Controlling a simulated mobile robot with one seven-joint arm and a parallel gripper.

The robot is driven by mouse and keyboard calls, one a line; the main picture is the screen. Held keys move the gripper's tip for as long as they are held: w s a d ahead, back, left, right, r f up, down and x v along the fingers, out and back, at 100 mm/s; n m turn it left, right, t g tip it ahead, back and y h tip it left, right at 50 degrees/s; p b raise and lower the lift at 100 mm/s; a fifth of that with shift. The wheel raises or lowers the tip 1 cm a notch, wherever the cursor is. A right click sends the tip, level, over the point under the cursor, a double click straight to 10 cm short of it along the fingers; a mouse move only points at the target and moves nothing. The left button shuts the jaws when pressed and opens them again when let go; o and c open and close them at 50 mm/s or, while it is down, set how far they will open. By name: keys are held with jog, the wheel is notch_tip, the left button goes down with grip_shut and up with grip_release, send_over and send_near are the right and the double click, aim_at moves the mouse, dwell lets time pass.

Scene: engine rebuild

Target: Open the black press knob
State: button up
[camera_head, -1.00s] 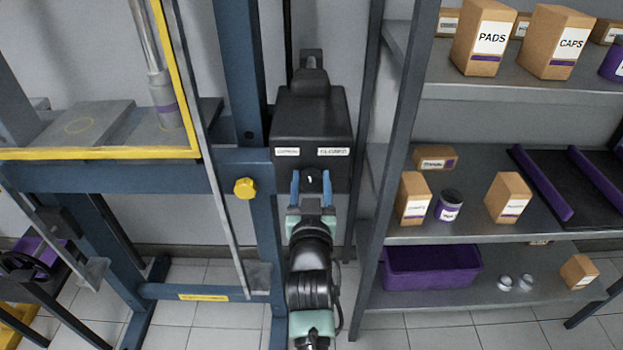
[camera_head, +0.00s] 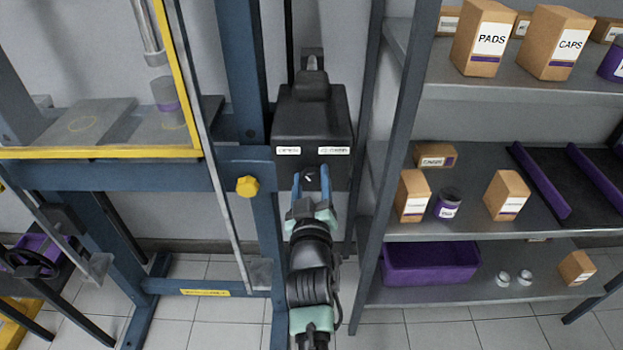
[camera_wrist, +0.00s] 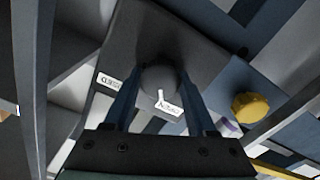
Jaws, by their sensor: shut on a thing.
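The black press knob (camera_head: 311,184) is on the front of a black box (camera_head: 312,118) fixed to the blue press frame. In the wrist view the round knob (camera_wrist: 158,78) sits between my blue fingers, its white mark leaning toward the label at the right. My gripper (camera_head: 312,174) is shut on the knob and twisted to the left in the head view. Two white labels are above the knob, a left one (camera_head: 288,151) and a right one (camera_head: 335,151); the right one reads like CLOSED.
A yellow knob (camera_head: 247,187) sticks out left of my gripper. A yellow-edged guard (camera_head: 100,152) fronts the press. A grey shelf rack (camera_head: 480,236) with boxes and a purple bin (camera_head: 430,264) stands close on the right.

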jog(key=o, duration=1.4)
jog(key=s+p, duration=0.1)
jog(key=s, duration=1.2)
jog(key=shift+p, duration=0.35)
